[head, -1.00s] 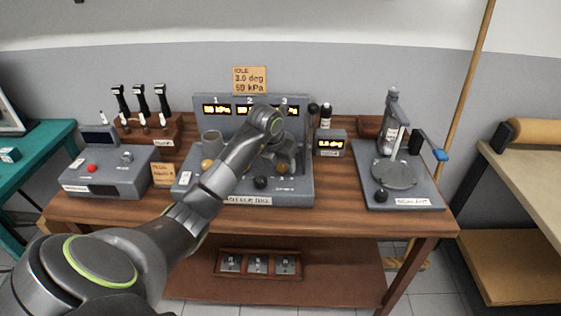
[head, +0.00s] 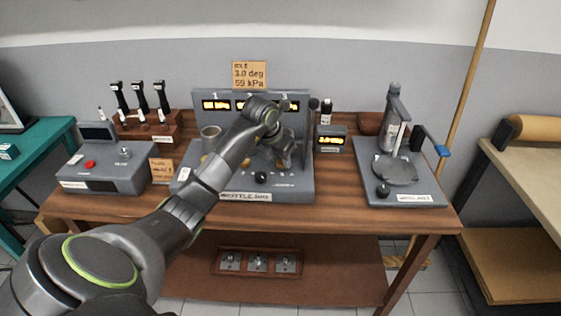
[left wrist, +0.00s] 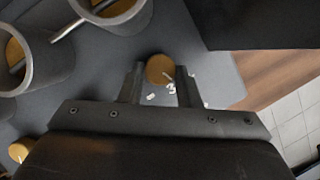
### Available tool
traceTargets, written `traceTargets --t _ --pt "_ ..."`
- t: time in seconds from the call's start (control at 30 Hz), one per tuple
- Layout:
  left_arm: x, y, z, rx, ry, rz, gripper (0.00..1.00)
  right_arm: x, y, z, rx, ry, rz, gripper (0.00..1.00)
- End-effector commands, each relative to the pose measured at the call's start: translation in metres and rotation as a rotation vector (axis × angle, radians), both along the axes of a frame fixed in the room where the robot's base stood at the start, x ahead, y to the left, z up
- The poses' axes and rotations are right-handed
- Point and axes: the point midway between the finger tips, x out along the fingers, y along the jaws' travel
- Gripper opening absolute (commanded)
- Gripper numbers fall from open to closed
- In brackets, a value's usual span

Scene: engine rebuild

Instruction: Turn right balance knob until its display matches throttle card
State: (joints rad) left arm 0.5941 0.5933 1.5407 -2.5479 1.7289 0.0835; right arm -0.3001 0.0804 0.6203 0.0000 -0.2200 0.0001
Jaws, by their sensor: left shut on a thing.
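The throttle bench (head: 302,187) is a grey fixture with an upright panel at mid-table. The tan throttle card (head: 249,75) above it reads IDLE, 3.0 deg, 59 kPa. Orange displays 1 (head: 216,105) and 3 (head: 290,106) show on the panel, too small to read surely; my left arm partly covers the middle one. My left gripper (head: 284,163) is down at the bench's right side. In the left wrist view its fingers (left wrist: 160,80) are shut on the round brass right balance knob (left wrist: 160,68), beside a white "3". The knob is hidden in the head view. My right gripper is not in view.
Grey cylinders (left wrist: 45,65) and other brass knobs stand nearby on the bench. A black knob (head: 261,178) is at its front. A small display (head: 331,142) stands to the right, beyond it a grey stand (head: 405,190). A red-button box (head: 105,178) is at left.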

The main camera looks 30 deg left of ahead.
Motion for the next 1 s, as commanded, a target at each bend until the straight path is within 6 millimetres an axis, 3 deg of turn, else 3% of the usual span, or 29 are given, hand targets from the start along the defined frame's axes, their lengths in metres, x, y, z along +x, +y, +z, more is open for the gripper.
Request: traceTargets --t 0.1,0.43,1.0 --pt "0.001 0.002 -0.003 0.002 -0.002 -0.080 0.07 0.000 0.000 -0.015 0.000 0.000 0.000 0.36" --pt "0.001 0.004 -0.002 0.001 -0.002 -0.286 0.07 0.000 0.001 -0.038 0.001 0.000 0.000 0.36" --pt "0.001 0.004 0.001 0.001 -0.001 -0.384 0.07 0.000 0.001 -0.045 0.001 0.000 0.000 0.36"
